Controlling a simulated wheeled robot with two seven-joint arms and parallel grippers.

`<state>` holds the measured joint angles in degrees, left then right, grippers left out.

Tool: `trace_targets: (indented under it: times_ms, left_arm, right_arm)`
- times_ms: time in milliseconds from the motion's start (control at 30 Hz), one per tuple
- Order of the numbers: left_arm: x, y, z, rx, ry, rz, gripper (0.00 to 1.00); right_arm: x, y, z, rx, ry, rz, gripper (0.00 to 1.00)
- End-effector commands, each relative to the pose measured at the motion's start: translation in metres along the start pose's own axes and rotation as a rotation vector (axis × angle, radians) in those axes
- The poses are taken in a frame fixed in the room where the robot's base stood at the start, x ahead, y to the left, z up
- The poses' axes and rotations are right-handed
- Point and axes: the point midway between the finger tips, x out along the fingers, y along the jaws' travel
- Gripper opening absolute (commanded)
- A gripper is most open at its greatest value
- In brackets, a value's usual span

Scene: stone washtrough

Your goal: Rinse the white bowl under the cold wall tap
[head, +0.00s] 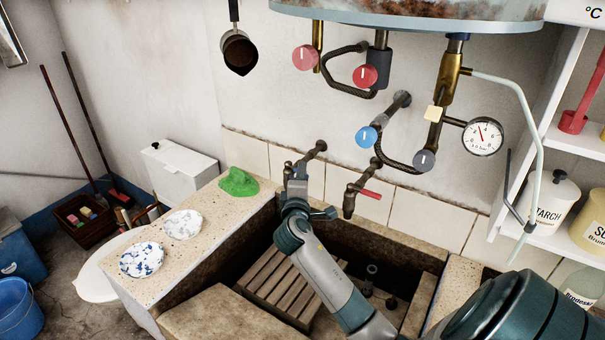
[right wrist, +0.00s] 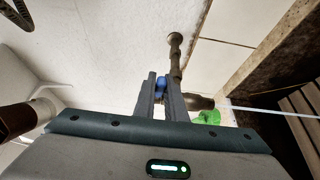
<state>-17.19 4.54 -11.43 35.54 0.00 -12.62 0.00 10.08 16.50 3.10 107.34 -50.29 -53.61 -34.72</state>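A white speckled dish (head: 183,224), which looks like the white bowl, rests on the stone ledge left of the trough. The wall tap with a blue handle (head: 316,149) comes out of the tiles above the trough's back left; it also shows in the right wrist view (right wrist: 175,60). My right gripper (head: 296,170) is up at this tap. In the right wrist view its fingers (right wrist: 161,78) stand on either side of the blue handle (right wrist: 160,88) and appear shut on it. The gripper hides much of the spout. My left gripper is not in view.
A blue-patterned dish (head: 142,260) and a green lump (head: 238,182) are on the ledge. A red-handled tap (head: 350,198) is close on the right. A slatted wooden rack (head: 280,285) lies in the trough. Pipes and a gauge (head: 482,137) hang above; shelves stand right.

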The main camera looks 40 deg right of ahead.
Motion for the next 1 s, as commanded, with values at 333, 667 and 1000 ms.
trace_targets:
  times_ms: [333, 667, 1000]
  left_arm:
    - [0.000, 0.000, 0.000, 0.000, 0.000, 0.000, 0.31]
    - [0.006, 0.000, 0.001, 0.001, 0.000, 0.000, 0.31]
    - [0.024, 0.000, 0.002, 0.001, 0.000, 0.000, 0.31]
  right_arm:
    - [0.000, 0.000, 0.000, 0.000, 0.001, 0.000, 0.29]
    - [-0.017, -0.002, -0.001, 0.002, 0.002, 0.000, 0.29]
    - [-0.076, -0.004, -0.001, 0.004, 0.003, -0.002, 0.29]
